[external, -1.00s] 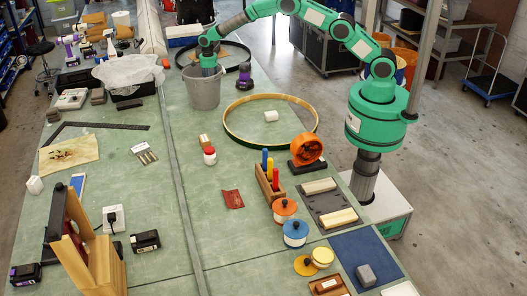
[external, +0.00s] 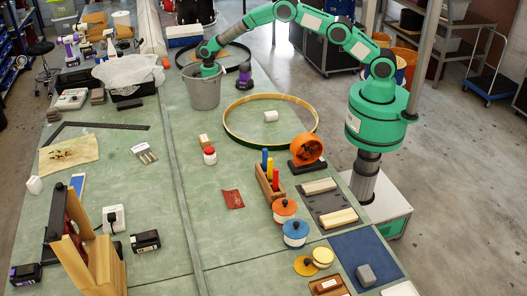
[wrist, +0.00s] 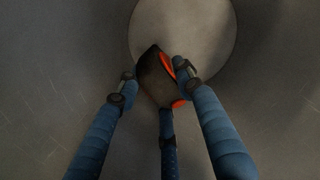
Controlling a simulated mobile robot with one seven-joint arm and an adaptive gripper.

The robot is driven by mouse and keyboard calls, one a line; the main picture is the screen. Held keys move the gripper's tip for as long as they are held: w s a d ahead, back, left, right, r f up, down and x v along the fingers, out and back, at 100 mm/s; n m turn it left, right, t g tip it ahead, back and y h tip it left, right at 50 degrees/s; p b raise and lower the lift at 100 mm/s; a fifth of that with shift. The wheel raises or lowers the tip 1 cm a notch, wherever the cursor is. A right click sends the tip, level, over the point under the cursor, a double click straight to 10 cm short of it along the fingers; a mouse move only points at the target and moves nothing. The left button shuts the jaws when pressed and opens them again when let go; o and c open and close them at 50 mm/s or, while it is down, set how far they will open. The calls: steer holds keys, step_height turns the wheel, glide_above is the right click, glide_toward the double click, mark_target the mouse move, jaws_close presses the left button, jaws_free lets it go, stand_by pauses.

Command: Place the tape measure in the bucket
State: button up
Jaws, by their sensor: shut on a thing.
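The grey bucket (external: 203,97) stands upright on the green bench at the far end, below my arm. My gripper (external: 208,72) points down into its mouth, and the fingertips are hidden behind the bucket wall. In the wrist view, my blue fingers (wrist: 157,82) are closed around the tape measure (wrist: 152,72), a dark block with orange edges. The lighter round bucket floor (wrist: 205,28) shows beyond it. I cannot tell whether the tape measure touches the floor.
A wooden hoop (external: 228,124) lies in front of the bucket, and another hoop (external: 240,46) lies behind it. A purple-and-black tool battery (external: 244,76) stands close to its right. A black box with plastic sheeting (external: 128,74) is to the left.

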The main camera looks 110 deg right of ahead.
steer(key=shift+f, duration=1.65)
steer(key=shift+f, duration=0.15)
steer(key=o, duration=1.1)
step_height(320, 180, up, 12)
steer(key=shift+r, duration=0.1)
